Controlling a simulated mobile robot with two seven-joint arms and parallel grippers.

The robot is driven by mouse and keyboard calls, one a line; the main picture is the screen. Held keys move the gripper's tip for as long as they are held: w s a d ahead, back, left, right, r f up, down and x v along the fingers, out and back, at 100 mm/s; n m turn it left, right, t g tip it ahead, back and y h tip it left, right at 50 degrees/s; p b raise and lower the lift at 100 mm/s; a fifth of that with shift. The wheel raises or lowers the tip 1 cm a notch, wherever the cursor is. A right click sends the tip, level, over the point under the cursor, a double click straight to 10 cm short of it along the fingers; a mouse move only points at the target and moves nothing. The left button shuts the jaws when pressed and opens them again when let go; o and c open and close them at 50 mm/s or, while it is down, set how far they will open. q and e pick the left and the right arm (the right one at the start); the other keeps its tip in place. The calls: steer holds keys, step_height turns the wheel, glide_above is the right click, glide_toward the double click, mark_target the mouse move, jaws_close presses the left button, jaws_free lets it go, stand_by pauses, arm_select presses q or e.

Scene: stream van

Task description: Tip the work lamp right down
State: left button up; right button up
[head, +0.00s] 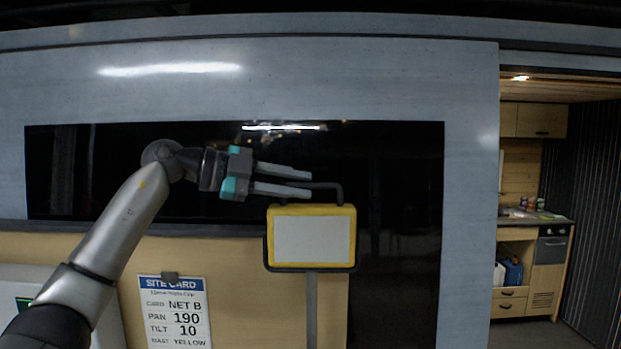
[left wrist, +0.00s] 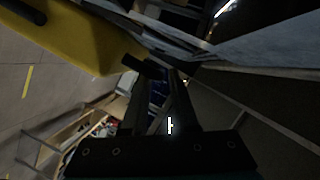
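The work lamp has a yellow frame with a black edge (head: 262,240) around a pale panel that faces me. It stands upright on a grey post (head: 311,305) in the head view. A black bent handle (head: 340,190) rises from its top and points left. My left gripper (head: 308,184) is just above and left of the lamp, its two fingers apart, with the handle's end at or between the fingertips. I cannot tell whether they touch. The yellow lamp body (left wrist: 80,38) shows large in the left wrist view, beside the fingers (left wrist: 160,100). My right gripper is out of view.
A site card (head: 176,312) reading NET B, PAN 190, TILT 10 hangs left of the post on a wooden panel (head: 230,270). A dark window (head: 400,180) lies behind the lamp. A kitchenette (head: 535,225) is far right, with open floor before it.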

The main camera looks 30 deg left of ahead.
arm_select(q)
steer(key=shift+x, duration=1.5)
jaws_close()
stand_by(0.4)
